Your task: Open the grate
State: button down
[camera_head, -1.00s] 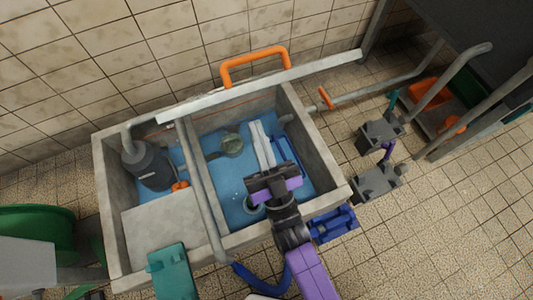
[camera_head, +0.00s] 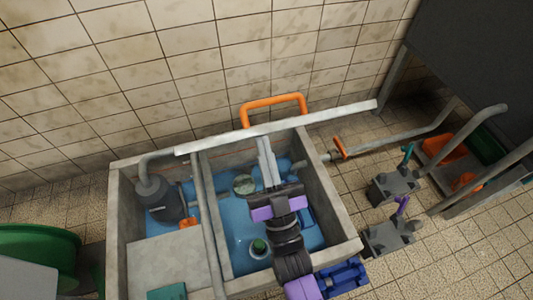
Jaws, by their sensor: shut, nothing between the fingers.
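The grate (camera_head: 340,114) shows as a thin pale-grey panel, seen nearly edge-on. It stands raised along the back of the open concrete tank, close to the tiled wall. Its orange handle (camera_head: 274,98) sticks up from its far side. My gripper (camera_head: 262,140) is over the right-hand part of the tank, with its pale fingers together and empty. In the picture the fingertips end just under the grate's near edge. I cannot tell whether they touch it.
The concrete tank (camera_head: 116,225) holds blue water, a dark pump (camera_head: 164,200) and a grey pipe (camera_head: 207,230) across it. Right of it are an orange-handled pipe (camera_head: 338,147) and grey floor pieces (camera_head: 390,236). A green round object (camera_head: 38,232) is at left. Tiled floor is free at lower right.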

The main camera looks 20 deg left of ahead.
jog(key=w+a+r+p, duration=0.2)
jog(key=w+r, duration=0.1)
jog(key=w+a+r+g+h+p, duration=0.1)
jog(key=w+r+p, duration=0.1)
jog(key=p, duration=0.1)
jog(key=w+a+r+g+p, duration=0.1)
jog(key=w+a+r+p, duration=0.1)
jog(key=w+r+p, duration=0.1)
jog(key=shift+w+a+r, duration=0.3)
jog(key=shift+a, duration=0.05)
jog(key=w+a+r+g+h+p, duration=0.1)
jog(key=w+a+r+p, duration=0.1)
jog(key=w, duration=0.3)
jog(key=shift+w+a+r+g+p, duration=0.15)
jog(key=shift+a+g+p, duration=0.2)
jog(key=shift+a, duration=0.5)
